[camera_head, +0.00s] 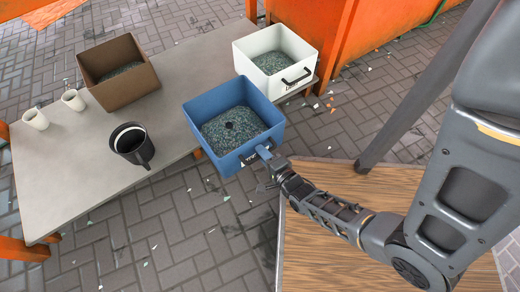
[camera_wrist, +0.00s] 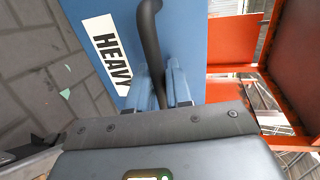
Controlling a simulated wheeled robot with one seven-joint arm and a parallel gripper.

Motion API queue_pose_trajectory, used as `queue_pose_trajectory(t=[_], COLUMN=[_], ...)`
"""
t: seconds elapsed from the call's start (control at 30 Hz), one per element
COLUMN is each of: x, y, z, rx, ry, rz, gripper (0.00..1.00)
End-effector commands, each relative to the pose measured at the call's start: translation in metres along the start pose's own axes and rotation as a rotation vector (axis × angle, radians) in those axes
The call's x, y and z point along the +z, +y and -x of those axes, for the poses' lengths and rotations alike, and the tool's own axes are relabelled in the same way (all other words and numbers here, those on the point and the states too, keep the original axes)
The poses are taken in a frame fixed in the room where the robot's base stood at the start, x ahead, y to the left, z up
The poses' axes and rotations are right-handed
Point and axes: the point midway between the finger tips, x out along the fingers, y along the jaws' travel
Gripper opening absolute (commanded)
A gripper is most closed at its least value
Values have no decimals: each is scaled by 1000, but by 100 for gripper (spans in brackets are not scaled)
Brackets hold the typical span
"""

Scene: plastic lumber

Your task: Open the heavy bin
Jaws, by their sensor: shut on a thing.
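The heavy bin is a blue, open-topped box (camera_head: 205,142) at the front edge of the grey table. It is filled with grey-green granules, with a dark spot in the middle. In the wrist view its blue front (camera_wrist: 185,35) carries a white label reading "HEAVY" (camera_wrist: 107,48). Its dark bar handle (camera_wrist: 150,35) runs down between my fingers. My gripper (camera_head: 262,151) reaches the bin's front from the lower right and is shut on the handle; its fingers also show in the wrist view (camera_wrist: 162,88). The exact finger contact is partly hidden.
A white bin (camera_head: 292,84) with a dark handle stands behind right, and a brown bin (camera_head: 135,93) behind left. A black mug (camera_head: 131,147) and two white cups (camera_head: 36,119) stand on the grey table (camera_head: 75,180). A wooden surface (camera_head: 330,255) lies below my arm.

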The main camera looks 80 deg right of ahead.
Motion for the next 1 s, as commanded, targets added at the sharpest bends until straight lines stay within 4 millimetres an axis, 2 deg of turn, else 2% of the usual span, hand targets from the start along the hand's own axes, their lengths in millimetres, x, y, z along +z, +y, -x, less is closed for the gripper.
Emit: queue_pose_trajectory(t=[0.23, 0.27, 0.4, 0.73, 1.0], x=[0, 0, 0, 0, 0], y=[1, 1, 1, 0, 0], z=[0, 0, 0, 5, 46], rx=[2, 2, 2, 2, 4], ry=[-1, -1, -1, -1, -1], rz=[0, 0, 0, 0, 1], gripper=[0, 20, 34, 35, 35])
